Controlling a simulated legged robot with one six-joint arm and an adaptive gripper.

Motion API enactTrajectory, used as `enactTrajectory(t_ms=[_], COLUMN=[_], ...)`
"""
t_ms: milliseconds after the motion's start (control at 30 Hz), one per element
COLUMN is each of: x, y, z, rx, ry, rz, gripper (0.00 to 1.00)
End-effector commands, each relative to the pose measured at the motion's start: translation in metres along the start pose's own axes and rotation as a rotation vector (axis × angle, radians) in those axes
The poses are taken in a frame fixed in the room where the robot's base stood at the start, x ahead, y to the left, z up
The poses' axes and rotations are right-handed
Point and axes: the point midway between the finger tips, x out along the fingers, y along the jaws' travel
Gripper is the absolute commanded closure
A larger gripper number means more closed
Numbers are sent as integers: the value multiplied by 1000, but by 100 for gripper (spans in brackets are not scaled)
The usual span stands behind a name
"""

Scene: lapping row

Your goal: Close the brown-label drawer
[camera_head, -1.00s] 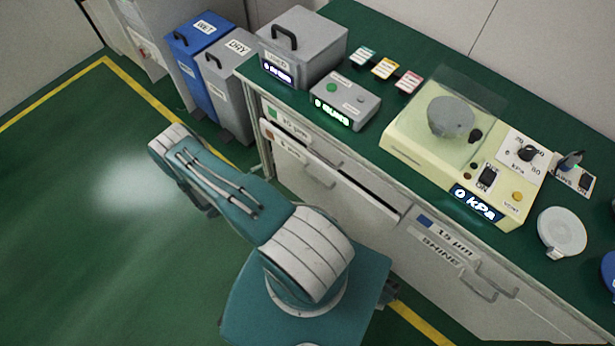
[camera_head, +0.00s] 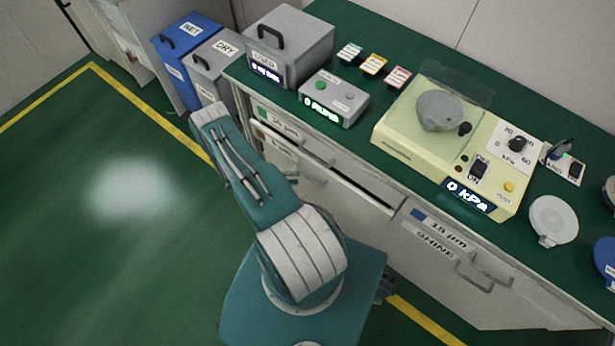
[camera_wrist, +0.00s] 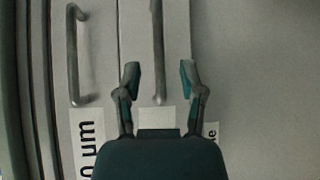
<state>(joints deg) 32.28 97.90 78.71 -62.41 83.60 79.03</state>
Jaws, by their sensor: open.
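The brown-label drawer (camera_head: 342,198) stands partly out of the bench front, with a dark gap behind its top edge. My gripper (camera_wrist: 160,76) is open, with one finger to each side of the handle's lower end in the picture. I cannot tell how far the fingers are from the front. A pale label below the handle is partly hidden by my gripper.
The drawer above (camera_head: 314,148) has a green-marked label; its handle (camera_wrist: 74,55) is left in the wrist view. The blue-marked 15 µm drawer (camera_head: 428,245) is to the right. Blue (camera_head: 188,40) and grey (camera_head: 214,62) bins stand past the bench's left end. Green floor is clear at left.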

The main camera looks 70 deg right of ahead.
Motion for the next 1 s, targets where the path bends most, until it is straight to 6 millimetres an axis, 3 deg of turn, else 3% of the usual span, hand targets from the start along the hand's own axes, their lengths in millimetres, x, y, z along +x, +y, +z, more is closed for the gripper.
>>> enactTrajectory(t_ms=[100, 300, 633, 667, 767, 1000], x=[23, 46, 51, 51, 50, 51], y=[0, 0, 0, 0, 0, -1], z=[0, 0, 0, 0, 0, 0], rx=[-1, -1, -1, -1, -1, -2], ry=[-3, -1, 2, 2, 2, 2], rz=[0, 0, 1, 1, 1, -1], gripper=[49, 49, 49, 53, 98, 100])
